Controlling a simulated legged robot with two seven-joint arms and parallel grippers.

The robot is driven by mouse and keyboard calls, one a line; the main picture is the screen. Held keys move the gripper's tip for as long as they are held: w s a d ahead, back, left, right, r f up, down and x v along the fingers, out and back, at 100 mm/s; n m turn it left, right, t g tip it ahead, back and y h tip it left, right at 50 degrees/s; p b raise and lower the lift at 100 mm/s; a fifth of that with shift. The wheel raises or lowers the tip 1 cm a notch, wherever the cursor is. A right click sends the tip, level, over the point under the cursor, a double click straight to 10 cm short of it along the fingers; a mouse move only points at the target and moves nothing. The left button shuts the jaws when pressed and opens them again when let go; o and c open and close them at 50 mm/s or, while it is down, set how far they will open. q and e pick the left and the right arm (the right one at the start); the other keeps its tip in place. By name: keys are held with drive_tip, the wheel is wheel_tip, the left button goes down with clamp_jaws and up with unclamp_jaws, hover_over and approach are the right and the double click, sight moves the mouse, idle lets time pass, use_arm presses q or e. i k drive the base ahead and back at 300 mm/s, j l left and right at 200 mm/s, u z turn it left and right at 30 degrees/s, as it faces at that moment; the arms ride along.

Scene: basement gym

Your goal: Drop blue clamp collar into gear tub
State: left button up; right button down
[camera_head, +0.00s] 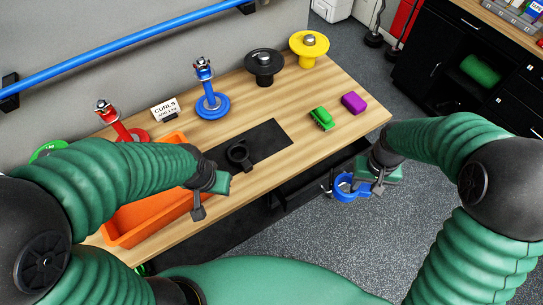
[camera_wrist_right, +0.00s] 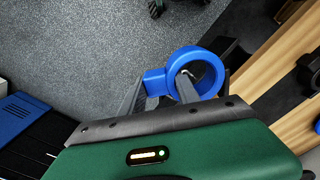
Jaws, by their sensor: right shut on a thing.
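The blue clamp collar (camera_head: 340,193) is a ring with a lug. My right gripper (camera_head: 362,187) is shut on it and holds it off the table's front right edge, above the grey floor. In the right wrist view, the collar (camera_wrist_right: 160,82) sits between the fingers, its ring opening visible. The orange gear tub (camera_head: 143,232) stands at the table's left front, partly hidden by my left arm. My left gripper (camera_head: 205,203) is at the tub's right end, fingers pointing down; whether it is open is unclear.
A black collar (camera_head: 239,153) lies on a black mat (camera_head: 270,138). Behind are a blue post (camera_head: 209,103), red post (camera_head: 116,125), CURLS sign (camera_head: 165,108), black spool (camera_head: 265,66) and yellow spool (camera_head: 309,46). A green piece (camera_head: 321,119) and purple block (camera_head: 354,102) sit right.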

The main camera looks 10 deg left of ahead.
sight(164, 195)
drive_tip(key=k+j+z, duration=0.1)
drive_tip(key=k+z, duration=0.15)
drive_tip(key=k+u, duration=0.1)
drive_tip(key=u, duration=0.4)
drive_tip(key=k+j+u, duration=0.1)
drive_tip(key=u, duration=0.35)
drive_tip(key=j+u, duration=0.15)
drive_tip(key=u, duration=0.35)
